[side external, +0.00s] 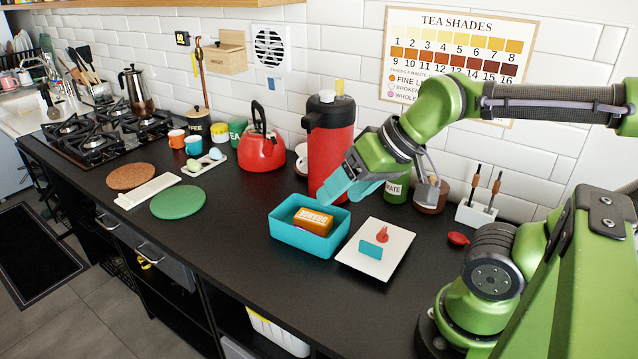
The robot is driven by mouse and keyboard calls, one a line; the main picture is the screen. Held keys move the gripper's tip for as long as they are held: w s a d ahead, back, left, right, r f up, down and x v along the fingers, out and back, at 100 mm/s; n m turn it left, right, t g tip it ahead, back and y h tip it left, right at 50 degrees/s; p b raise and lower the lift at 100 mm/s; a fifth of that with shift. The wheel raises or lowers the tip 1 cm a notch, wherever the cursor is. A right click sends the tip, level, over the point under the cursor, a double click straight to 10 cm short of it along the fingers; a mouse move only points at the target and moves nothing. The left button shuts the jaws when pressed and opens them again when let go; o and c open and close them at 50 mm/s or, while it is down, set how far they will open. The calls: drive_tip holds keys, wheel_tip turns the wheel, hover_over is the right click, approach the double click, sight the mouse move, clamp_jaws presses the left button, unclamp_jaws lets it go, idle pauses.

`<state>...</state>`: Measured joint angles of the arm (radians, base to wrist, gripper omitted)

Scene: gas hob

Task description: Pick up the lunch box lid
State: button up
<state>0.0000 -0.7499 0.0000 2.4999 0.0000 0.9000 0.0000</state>
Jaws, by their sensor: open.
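An open teal box (285,236) stands on the black counter, with an orange labelled packet (313,221) inside it. No piece is plainly a lunch box lid. A flat white rectangular plate or tray (387,262) lies to the right of the box, and I cannot tell whether it is the lid. A small teal block (371,250) and a small red piece (382,234) rest on it. My gripper (336,195), with teal fingers, is open above the box's back right side, in front of the red flask. The gap between its fingers is hard to see.
A tall red flask (330,145) and a red kettle (260,150) stand behind the box. A green round mat (178,202), a cork mat (131,176) and a white board (148,191) lie to the left. A white holder (480,215) stands right. Front counter is clear.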

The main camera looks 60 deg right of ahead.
drive_tip(key=o, duration=0.5)
drive_tip(key=shift+o, duration=0.2)
drive_tip(key=n+g+h, duration=0.2)
drive_tip(key=n+g, duration=0.2)
drive_tip(key=g, duration=0.3)
hover_over(378, 235)
drive_tip(key=s+a, duration=0.2)
wheel_tip(378, 235, down, 5)
wheel_tip(378, 235, down, 10)
drive_tip(key=shift+w+f, duration=0.1)
drive_tip(key=shift+f, duration=0.1)
drive_tip(key=shift+w+a+f, duration=0.1)
drive_tip(key=shift+w+f, duration=0.15)
drive_tip(key=shift+f, duration=1.25)
drive_tip(key=shift+w+f, duration=0.2)
drive_tip(key=shift+f, duration=1.25)
